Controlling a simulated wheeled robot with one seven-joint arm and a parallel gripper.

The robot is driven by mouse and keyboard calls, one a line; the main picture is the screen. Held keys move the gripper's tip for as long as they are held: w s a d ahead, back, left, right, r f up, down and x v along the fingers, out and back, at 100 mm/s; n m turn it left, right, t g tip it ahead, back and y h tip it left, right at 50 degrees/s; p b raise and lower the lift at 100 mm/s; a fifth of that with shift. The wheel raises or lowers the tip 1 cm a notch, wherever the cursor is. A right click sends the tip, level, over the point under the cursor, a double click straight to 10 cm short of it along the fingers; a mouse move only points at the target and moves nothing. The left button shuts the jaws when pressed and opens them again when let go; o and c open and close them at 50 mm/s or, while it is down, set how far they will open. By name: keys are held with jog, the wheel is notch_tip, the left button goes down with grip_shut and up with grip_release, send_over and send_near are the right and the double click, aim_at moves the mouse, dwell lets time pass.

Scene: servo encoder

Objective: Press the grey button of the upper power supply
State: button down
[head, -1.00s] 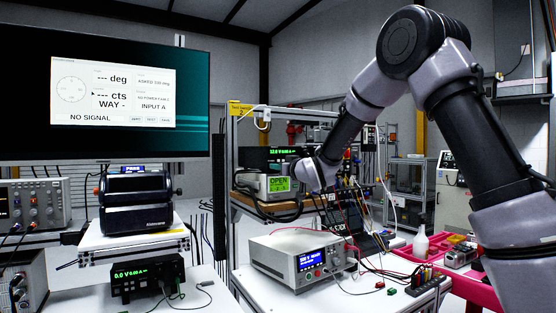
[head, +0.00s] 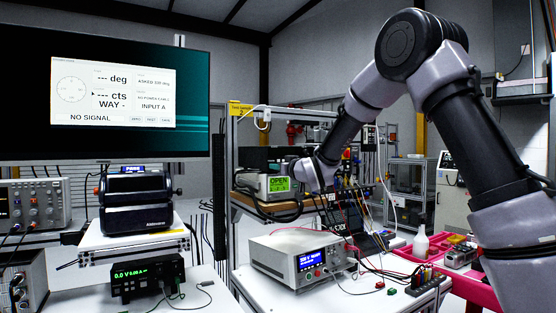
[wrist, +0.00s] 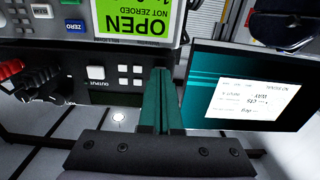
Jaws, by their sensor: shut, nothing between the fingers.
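The upper power supply (head: 256,158) is a black box on top of the bench meter with the green OPEN display, on the shelf in the head view. Its front display is dark. In the wrist view, which is upside down, its black front panel (wrist: 125,98) lies below the meter. A pale grey square button (wrist: 96,72) sits there by the word OUTPUT, with several small keys beside it. My gripper (wrist: 164,72) is shut and empty, its fingertips in front of the panel, right of the button in the picture. Contact cannot be told. In the head view my wrist hides the fingertips.
The bench meter (head: 279,185) sits directly under the supply. Red and black leads (wrist: 30,80) plug in at the panel's other end. A large monitor (head: 60,136) stands at the left. Another power supply (head: 148,276) with a green display stands low at left.

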jog(key=shift+s, duration=0.1)
jog(key=shift+v, duration=0.95)
jog(key=v, duration=0.7)
jog(key=shift+d, duration=0.2)
jog(key=shift+s, duration=0.1)
